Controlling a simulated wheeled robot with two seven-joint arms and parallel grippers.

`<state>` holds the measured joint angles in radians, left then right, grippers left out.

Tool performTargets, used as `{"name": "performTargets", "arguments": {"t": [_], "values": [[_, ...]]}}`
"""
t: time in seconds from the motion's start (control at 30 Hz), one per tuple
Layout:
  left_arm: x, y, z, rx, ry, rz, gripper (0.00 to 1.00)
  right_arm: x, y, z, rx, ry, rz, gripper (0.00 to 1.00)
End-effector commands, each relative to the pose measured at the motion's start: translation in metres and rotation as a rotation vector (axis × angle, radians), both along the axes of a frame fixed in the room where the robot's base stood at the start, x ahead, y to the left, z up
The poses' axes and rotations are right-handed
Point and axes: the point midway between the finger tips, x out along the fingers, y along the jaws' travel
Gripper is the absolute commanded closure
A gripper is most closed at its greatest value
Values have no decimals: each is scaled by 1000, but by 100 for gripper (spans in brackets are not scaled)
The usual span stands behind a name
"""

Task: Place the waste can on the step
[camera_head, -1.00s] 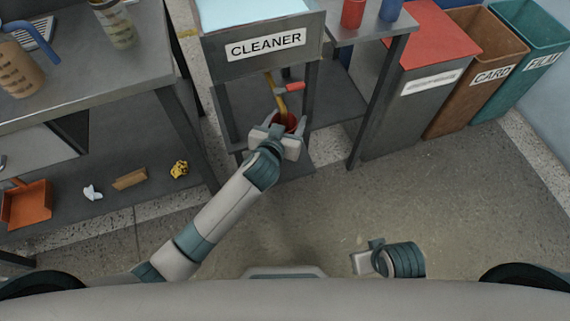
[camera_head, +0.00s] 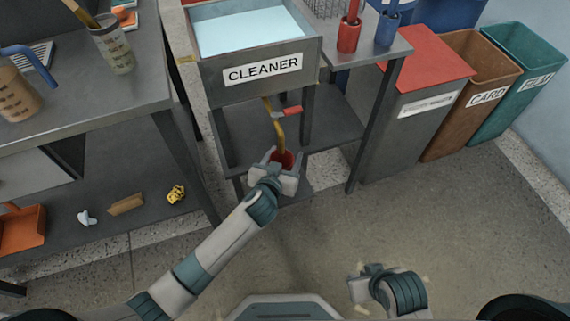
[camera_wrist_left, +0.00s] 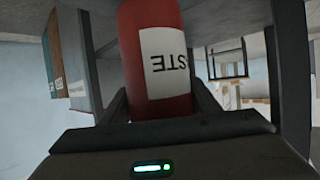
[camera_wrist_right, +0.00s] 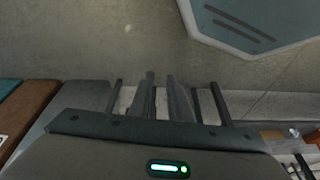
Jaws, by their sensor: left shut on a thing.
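The waste can (camera_head: 286,158) is a small red cylinder below the cleaner tank. My left gripper (camera_head: 275,168) is shut on it, at the front of the tank's stand. In the left wrist view the red can (camera_wrist_left: 153,55) stands between the two fingers, with a white label ending in "STE" that reads upside down. I cannot tell whether its base touches anything. My right gripper (camera_head: 362,288) is empty, low and right of my body; its fingers are apart in the right wrist view (camera_wrist_right: 162,95). I cannot identify the step for certain; a low grey shelf (camera_head: 335,128) lies under the stand.
The cleaner tank (camera_head: 262,72) stands above the can, with a yellow pipe and red handle (camera_head: 288,112) below it. Stand legs flank the can. Bins (camera_head: 480,95) stand at the right, a workbench (camera_head: 85,95) at the left. The floor (camera_head: 420,220) in front is clear.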

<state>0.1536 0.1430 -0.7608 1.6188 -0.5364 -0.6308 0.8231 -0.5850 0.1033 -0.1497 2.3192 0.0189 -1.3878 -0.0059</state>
Motion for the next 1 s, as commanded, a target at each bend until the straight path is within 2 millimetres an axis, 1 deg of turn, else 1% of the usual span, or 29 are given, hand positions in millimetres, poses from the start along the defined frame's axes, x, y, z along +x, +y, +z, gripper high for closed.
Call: {"name": "performTargets", "arguments": {"t": [0.27,0.37,0.5,0.6,0.8,1.0], "values": [[0,0,0,-1,-1,-1,73,0,0,0,0,0,0,83],[0,0,-8,1,0,-1,73,1,0,-2,2,-5,0,83],[0,0,-26,2,1,-2,73,6,4,-4,14,-33,2,83],[0,-1,-35,1,0,-2,73,9,8,-3,26,-56,6,83],[0,-1,-36,-1,-2,-2,73,8,10,-1,33,-65,9,83],[0,-1,-38,-1,-1,-1,73,5,11,-4,33,-59,10,83]]}}
